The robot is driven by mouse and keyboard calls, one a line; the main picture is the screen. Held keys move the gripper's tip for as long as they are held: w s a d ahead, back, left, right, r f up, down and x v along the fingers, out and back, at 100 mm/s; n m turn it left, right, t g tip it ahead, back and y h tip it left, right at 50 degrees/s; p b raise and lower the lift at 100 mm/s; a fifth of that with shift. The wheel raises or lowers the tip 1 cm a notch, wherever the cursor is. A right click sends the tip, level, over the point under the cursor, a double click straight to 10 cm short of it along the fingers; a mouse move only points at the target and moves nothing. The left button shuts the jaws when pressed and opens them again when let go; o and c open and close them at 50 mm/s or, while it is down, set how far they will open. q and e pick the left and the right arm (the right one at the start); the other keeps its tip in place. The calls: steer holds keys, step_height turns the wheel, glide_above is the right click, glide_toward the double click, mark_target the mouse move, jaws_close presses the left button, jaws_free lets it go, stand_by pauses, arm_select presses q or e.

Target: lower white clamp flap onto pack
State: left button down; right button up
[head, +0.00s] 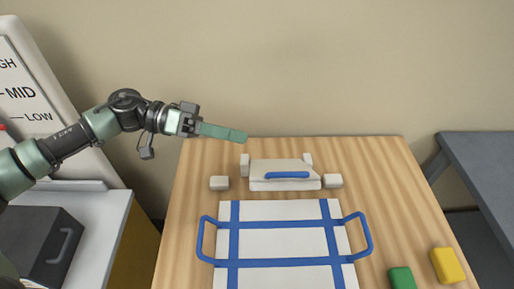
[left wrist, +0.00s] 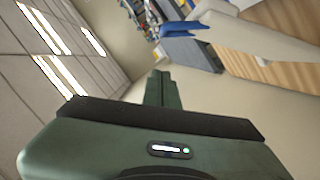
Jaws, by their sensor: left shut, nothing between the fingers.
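The white clamp flap (head: 268,167) has a blue handle (head: 287,175) and sits between small white blocks at the back of the wooden table. It stands beyond the far edge of the white pack (head: 285,243), not over it. Its exact tilt is hard to tell. The pack lies flat with blue straps and blue side loops. My left gripper (head: 241,136) is shut and empty, up and left of the flap, apart from it. In the left wrist view its closed fingers (left wrist: 161,88) point toward the room, with the blue handle (left wrist: 195,28) and white flap (left wrist: 250,40) beyond, upper right. My right gripper is out of view.
White blocks (head: 219,183) and (head: 333,181) flank the flap. A green block (head: 401,278) and a yellow block (head: 447,265) lie at the table's front right. A dark grey box (head: 45,245) and a white panel marked with levels (head: 25,85) stand at left. A grey table (head: 485,165) is at right.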

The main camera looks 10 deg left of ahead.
arm_select(q)
steer(key=p, duration=0.3)
glide_above(276, 182)
steer(key=w+a, duration=0.1)
steer(key=w, duration=0.2)
steer(key=f, duration=0.1)
steer(key=s+f, duration=0.1)
steer(key=s+d+f, duration=0.1)
steer(key=shift+s+f+p, duration=0.25)
steer(key=shift+f+p, duration=0.1)
steer(key=shift+s+f, duration=0.4)
